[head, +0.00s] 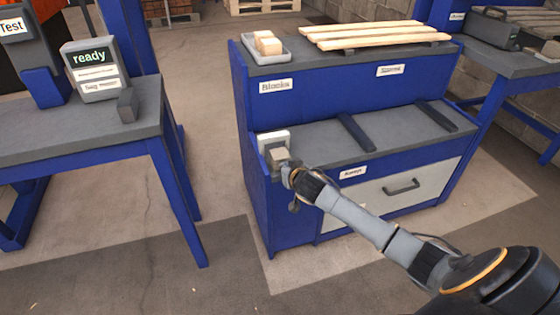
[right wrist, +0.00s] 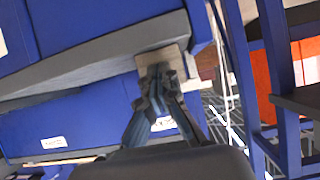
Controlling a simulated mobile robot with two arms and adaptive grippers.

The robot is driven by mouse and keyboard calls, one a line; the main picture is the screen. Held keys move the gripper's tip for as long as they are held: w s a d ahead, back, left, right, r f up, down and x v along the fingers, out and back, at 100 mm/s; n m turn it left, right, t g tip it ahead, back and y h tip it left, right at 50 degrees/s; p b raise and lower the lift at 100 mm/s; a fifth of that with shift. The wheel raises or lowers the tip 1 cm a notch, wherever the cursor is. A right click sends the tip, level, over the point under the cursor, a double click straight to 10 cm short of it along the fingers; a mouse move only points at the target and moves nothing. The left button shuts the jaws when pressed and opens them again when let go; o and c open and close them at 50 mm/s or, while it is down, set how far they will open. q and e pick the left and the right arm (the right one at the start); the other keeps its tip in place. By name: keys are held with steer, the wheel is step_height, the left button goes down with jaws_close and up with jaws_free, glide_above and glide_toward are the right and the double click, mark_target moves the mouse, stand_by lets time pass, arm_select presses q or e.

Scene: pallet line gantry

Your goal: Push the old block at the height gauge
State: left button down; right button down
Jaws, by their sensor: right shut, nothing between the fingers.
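A small beige block (head: 279,154) sits at the left end of the blue bench's lower shelf, right in front of the pale height gauge (head: 272,136). My right gripper (head: 288,177) reaches in from the right to the front of the block. Its fingers are shut with nothing between them. In the right wrist view the closed fingertips (right wrist: 157,74) lie against or just short of the block's face (right wrist: 165,56); I cannot tell if they touch. The fingers hide part of the block there. My left gripper is out of view.
The blue bench (head: 312,85) carries a grey tray (head: 270,60) with beige blocks and several wooden slats (head: 375,35) on top. Dark bars (head: 357,133) cross its lower shelf. A side table (head: 70,140) at left holds a "ready" display (head: 96,72). Open floor lies between.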

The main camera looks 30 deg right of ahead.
mark_target(283, 160)
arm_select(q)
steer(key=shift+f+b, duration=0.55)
arm_select(e)
steer(key=shift+w+d, duration=0.25)
steer(key=shift+w, duration=0.85)
steer(key=shift+w+d, duration=0.25)
steer(key=shift+w, duration=0.85)
steer(key=shift+s, duration=0.1)
